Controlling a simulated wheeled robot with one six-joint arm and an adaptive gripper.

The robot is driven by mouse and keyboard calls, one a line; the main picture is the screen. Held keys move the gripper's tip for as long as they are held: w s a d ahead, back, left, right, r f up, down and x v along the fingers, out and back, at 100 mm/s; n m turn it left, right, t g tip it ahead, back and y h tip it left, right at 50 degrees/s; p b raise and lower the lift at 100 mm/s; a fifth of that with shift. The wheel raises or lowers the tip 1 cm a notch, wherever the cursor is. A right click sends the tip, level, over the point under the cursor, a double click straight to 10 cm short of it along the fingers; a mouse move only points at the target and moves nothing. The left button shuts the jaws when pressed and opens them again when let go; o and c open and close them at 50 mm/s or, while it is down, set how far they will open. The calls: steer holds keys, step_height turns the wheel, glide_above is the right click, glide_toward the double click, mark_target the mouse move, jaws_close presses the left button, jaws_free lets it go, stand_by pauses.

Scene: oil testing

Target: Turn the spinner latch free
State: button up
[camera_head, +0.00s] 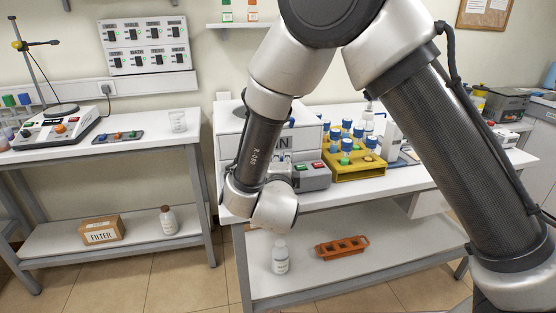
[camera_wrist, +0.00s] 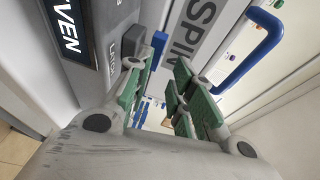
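The spinner (camera_head: 228,140) is a white box on the middle bench in the head view, partly hidden behind my arm. In the wrist view its front carries a grey "SPIN" label (camera_wrist: 195,28) and a blue handle (camera_wrist: 250,48). A small, partly cut-off label (camera_wrist: 112,55) beside a dark block (camera_wrist: 133,40) appears to mark the latch. The block lies just beyond the left fingertip; I cannot tell whether they touch. My gripper (camera_wrist: 158,75) has green-padded fingers spread apart, with nothing clearly held between them.
A grey control box (camera_head: 312,177) with red and green buttons stands close to my wrist. A yellow rack (camera_head: 356,170) of blue-capped tubes is right of it. A dark panel reading "VEN" (camera_wrist: 66,25) is close on the left in the wrist view.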

steer(key=shift+m+t+h, duration=0.7)
steer(key=w, duration=0.1)
steer(key=w+f, duration=0.1)
steer(key=w, duration=0.1)
steer(key=w+a, duration=0.1)
steer(key=w, duration=0.1)
steer(key=shift+f, duration=0.35)
steer(key=shift+c, duration=0.2)
jaws_close()
